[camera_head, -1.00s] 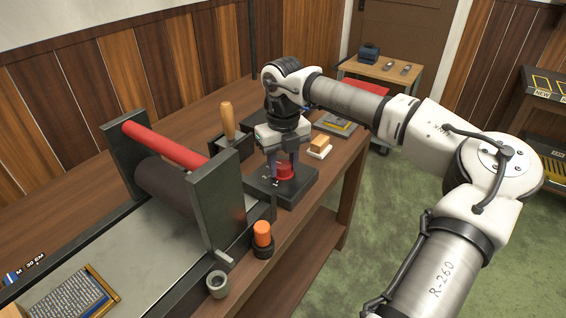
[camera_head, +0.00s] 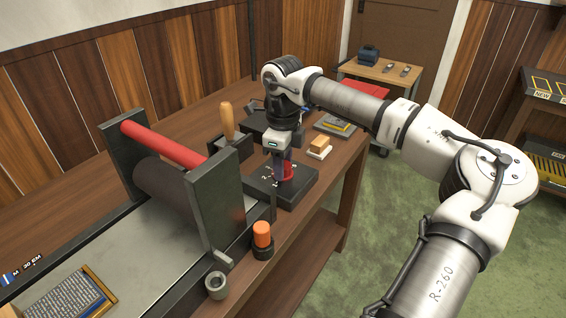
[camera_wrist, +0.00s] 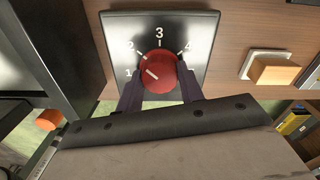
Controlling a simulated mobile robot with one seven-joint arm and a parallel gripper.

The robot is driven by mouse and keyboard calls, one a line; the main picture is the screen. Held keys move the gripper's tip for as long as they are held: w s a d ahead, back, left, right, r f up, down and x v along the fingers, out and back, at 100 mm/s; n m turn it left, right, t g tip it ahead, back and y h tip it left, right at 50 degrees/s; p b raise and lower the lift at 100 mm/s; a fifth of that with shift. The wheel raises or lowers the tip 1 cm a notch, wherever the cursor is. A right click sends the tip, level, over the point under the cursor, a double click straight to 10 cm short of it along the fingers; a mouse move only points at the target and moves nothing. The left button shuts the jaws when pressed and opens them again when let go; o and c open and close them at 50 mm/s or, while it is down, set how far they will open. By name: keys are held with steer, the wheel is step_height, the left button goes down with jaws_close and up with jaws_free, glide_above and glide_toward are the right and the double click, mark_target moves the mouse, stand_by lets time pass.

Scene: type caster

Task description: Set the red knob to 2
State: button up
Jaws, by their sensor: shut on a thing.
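The red knob (camera_wrist: 158,72) sits on a black dial plate (camera_wrist: 195,25) with white numbers 1, 2, 3 and 4. In the wrist view its pale pointer line slants up and to the left, toward the stretch between 1 and 2. My gripper (camera_wrist: 160,88) is shut on the knob, with one dark finger on each side. In the head view my gripper (camera_head: 280,172) points straight down over the plate (camera_head: 297,190), and the red knob (camera_head: 287,171) is partly hidden behind the fingers.
A press with a red roller (camera_head: 165,145) stands close on the left. An orange-topped item (camera_head: 262,234) and a grey ring (camera_head: 216,284) sit near the bench edge. A tan block on a white base (camera_head: 318,148) lies behind to the right. A wooden-handled tool (camera_head: 227,118) stands behind.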

steer(key=shift+n, duration=0.4)
steer(key=o, duration=1)
step_height(320, 180, up, 14)
steer(key=shift+f+b, duration=0.1)
steer(key=shift+b, duration=0.2)
